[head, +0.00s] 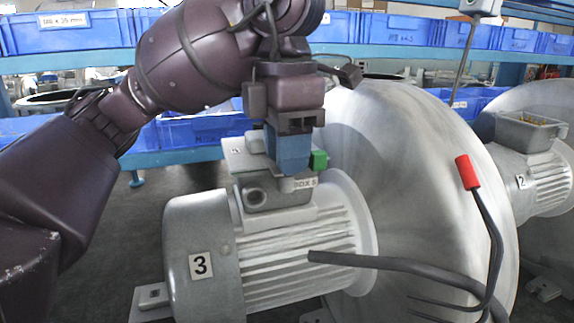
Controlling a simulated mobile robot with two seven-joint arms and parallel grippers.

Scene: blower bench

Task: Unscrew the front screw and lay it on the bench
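My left gripper (289,165) points straight down over the terminal box (262,195) on top of the grey motor marked 3 (203,285). Its blue fingertips show as one block, so I cannot tell whether they are apart or hold anything. A pale cover plate (238,155) stands up at the box, left of and behind the fingers. A small green piece (319,160) shows just right of the fingertips. A label reading "BOX B" (303,184) is below them. I cannot make out the front screw; the fingers may hide it. My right gripper is not in view.
A large pale blower housing (420,150) stands right of the motor. A dark cable (400,264) and a red-ended cable (467,172) are in front of it. A second motor marked 2 (545,185) is at the right. Shelves with blue bins (70,32) are behind.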

